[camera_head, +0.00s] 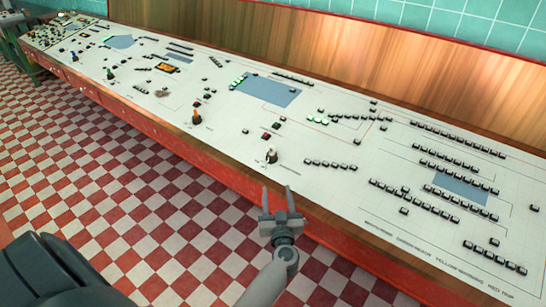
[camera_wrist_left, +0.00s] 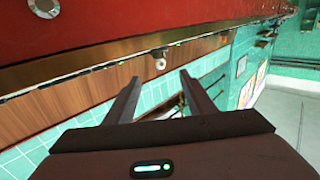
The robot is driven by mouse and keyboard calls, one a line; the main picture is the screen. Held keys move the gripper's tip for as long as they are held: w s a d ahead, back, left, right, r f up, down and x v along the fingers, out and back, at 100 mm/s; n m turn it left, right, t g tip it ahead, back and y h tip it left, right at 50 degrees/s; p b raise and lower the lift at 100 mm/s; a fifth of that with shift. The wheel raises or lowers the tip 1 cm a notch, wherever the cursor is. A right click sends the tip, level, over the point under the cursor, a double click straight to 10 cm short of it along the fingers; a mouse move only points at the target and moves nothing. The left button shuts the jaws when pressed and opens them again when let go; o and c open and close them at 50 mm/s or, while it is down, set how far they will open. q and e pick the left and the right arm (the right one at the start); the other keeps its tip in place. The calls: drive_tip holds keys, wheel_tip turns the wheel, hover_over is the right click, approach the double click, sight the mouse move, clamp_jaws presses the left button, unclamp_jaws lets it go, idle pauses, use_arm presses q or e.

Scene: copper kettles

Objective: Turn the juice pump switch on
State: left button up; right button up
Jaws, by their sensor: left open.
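A long white control console (camera_head: 330,178) crosses the head view, with several levers and buttons on it. A small lever with a pale tip and dark base (camera_head: 271,156) stands near its front edge. I cannot read which control is the juice pump switch. My left gripper (camera_head: 278,198) is open and empty, in front of the console edge and apart from the pale lever, below it in the picture. In the left wrist view, a pale round-ended knob (camera_wrist_left: 160,61) shows beyond and between the open fingers; it may be the same lever. My right gripper is not in view.
Other levers include an orange one (camera_head: 196,117) and a green one (camera_head: 110,74). Rows of black buttons (camera_head: 420,190) lie to the right. A red front panel (camera_head: 225,174) runs under the console. The checkered floor (camera_head: 110,190) before it is clear.

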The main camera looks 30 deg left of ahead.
sight(272, 158)
use_arm(q)
drive_tip(key=x, duration=1.7)
drive_tip(key=shift+w+a+b, duration=0.1)
drive_tip(key=shift+w+b, duration=0.1)
drive_tip(key=shift+b, duration=0.2)
drive_tip(key=c, duration=1.1)
